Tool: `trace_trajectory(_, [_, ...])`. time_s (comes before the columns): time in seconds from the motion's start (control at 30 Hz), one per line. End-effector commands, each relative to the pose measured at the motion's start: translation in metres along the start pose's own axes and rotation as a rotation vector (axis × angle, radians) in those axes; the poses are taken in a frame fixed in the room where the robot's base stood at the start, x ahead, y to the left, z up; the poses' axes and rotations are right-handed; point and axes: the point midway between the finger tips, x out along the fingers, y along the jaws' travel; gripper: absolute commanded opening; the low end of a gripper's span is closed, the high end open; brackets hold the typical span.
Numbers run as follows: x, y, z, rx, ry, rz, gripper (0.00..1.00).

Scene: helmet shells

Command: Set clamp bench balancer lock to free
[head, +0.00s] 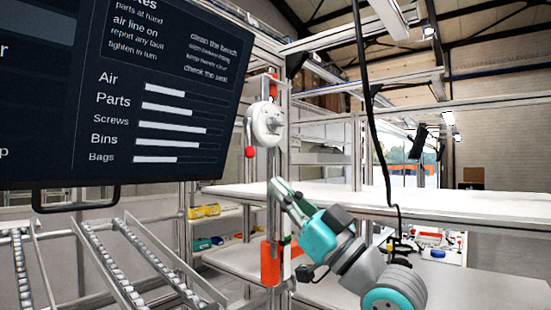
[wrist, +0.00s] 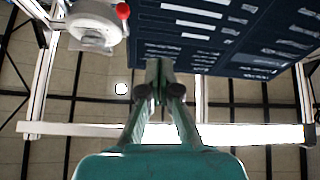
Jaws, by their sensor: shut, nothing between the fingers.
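The balancer (head: 266,124) is a pale round housing on the upright post, with a red part (head: 273,90) above it. A lever with a red ball knob (head: 249,152) points down at its lower left. In the wrist view the balancer (wrist: 95,22) is at the upper left, with the red knob (wrist: 122,11) at its right edge. My gripper (head: 274,184) is shut and empty, below the balancer and apart from the knob. Its closed fingertips show in the wrist view (wrist: 158,72). I cannot read any lock marking.
A large dark screen (head: 150,95) fills the upper left. A white bench shelf (head: 430,202) extends right. Roller rails (head: 105,265) stand at lower left. An orange-red part (head: 270,263) is low on the post. A black cable (head: 372,110) hangs right of the post.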

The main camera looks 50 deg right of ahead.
Motion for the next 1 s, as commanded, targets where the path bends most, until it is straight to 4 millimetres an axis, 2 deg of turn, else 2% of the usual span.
trace_trajectory(0.2, [-0.011, 0.022, -0.010, 0.069, -0.029, 0.151, 0.00])
trace_trajectory(0.37, [-0.007, 0.027, -0.011, 0.086, -0.030, 0.177, 0.00])
trace_trajectory(0.57, [0.020, 0.031, -0.011, 0.085, -0.029, 0.174, 0.00])
trace_trajectory(0.93, [0.087, 0.042, -0.008, 0.085, -0.030, 0.173, 0.00])
trace_trajectory(1.0, [0.095, 0.043, 0.002, 0.088, -0.032, 0.174, 0.00])
